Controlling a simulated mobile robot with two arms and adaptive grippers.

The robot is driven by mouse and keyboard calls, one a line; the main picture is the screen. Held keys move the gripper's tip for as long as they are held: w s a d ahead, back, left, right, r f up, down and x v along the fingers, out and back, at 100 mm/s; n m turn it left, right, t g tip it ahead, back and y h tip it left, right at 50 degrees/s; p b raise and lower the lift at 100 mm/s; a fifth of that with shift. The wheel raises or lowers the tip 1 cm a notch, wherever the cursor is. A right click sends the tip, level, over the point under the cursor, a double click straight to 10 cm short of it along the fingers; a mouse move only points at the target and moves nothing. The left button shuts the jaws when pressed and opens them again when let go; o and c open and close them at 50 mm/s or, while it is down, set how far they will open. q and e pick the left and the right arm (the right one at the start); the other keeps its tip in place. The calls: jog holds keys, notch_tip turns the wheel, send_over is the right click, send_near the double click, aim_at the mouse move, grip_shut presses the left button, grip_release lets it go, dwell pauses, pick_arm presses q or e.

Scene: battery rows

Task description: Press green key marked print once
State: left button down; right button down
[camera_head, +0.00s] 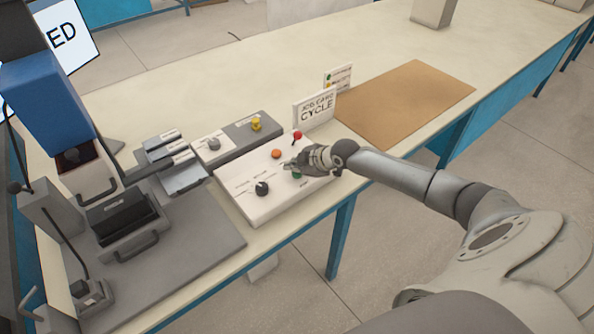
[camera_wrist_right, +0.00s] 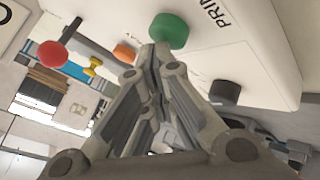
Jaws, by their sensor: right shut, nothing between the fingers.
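The green key (camera_head: 297,176) is on the sloping top of a white control box (camera_head: 240,200), partly hidden by my right gripper in the head view. In the right wrist view the green key (camera_wrist_right: 169,31) is a round button just beyond the fingertips, with black lettering starting "PRIN" (camera_wrist_right: 220,12) beside it. My right gripper (camera_head: 287,166) is shut and empty above the box. Its fingertips (camera_wrist_right: 152,52) are close to the green key; whether they touch it I cannot tell. My left gripper is not in view.
The box also carries a black knob (camera_head: 262,188), an orange button (camera_head: 276,153) and a red ball-topped lever (camera_head: 297,135). A "JOB CARD CYCLE" sign (camera_head: 315,108) stands behind. A blue-and-grey machine (camera_head: 52,105) stands left. A brown mat (camera_head: 405,100) lies clear at right.

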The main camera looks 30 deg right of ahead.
aim_at(295, 174)
jog(key=shift+r+p, duration=0.4)
jog(key=shift+r, duration=0.25)
jog(key=shift+r, duration=0.1)
notch_tip(295, 174, up, 5)
jog(key=p, duration=0.4)
dwell(0.6)
